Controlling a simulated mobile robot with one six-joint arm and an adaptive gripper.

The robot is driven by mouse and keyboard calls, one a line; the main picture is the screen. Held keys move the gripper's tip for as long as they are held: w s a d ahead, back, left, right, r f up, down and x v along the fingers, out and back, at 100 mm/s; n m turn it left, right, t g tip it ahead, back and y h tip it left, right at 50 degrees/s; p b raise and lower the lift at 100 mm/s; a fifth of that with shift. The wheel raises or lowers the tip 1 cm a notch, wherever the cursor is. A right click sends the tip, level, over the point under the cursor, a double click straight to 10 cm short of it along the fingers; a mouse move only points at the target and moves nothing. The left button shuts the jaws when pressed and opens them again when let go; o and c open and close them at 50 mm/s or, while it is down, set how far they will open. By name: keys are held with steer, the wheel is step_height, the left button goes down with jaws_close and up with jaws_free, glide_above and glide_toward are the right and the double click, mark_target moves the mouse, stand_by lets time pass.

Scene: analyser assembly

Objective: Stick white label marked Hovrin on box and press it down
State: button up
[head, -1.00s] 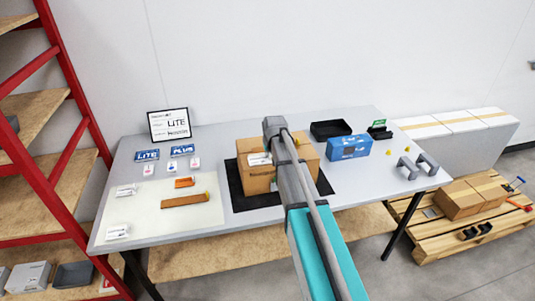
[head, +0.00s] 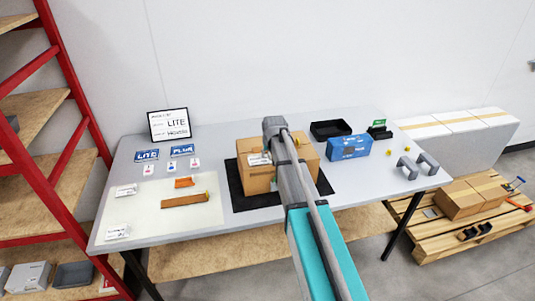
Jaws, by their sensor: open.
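The cardboard box (head: 257,181) stands closed on a black mat (head: 237,188) at the table's middle. A small whitish patch like a label (head: 259,159) shows at the top front of the box, left of my arm; its text is unreadable. Two white labels lie on the pale sheet at the left, one at the back (head: 126,190) and one at the front (head: 117,232). Their print is too small to tell which is marked Hovrin. My arm reaches over the box and covers its middle. My gripper's fingers are hidden by the arm.
An orange-brown bar (head: 184,200) lies on the sheet. Right of the box are a blue box (head: 349,147), a black tray (head: 329,129) and grey handles (head: 408,168).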

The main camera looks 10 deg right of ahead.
steer(key=shift+r, duration=0.15)
steer(key=shift+r+p, duration=3.35)
steer(key=shift+p, duration=0.1)
steer(key=shift+c, duration=1.2)
steer(key=shift+s+a, duration=0.1)
steer(key=shift+s, duration=0.25)
steer(key=shift+c, duration=1.2)
steer(key=s+a+g, duration=0.1)
steer(key=s, duration=0.8)
steer(key=s+a+f+g, duration=0.1)
steer(key=s+a+g, duration=0.1)
steer(key=s, duration=0.8)
steer(key=s+a+g, duration=0.1)
steer(key=s, duration=0.9)
steer(key=shift+s+a+f, duration=0.15)
steer(key=shift+a+f, duration=0.15)
jaws_close()
steer(key=shift+d, duration=0.15)
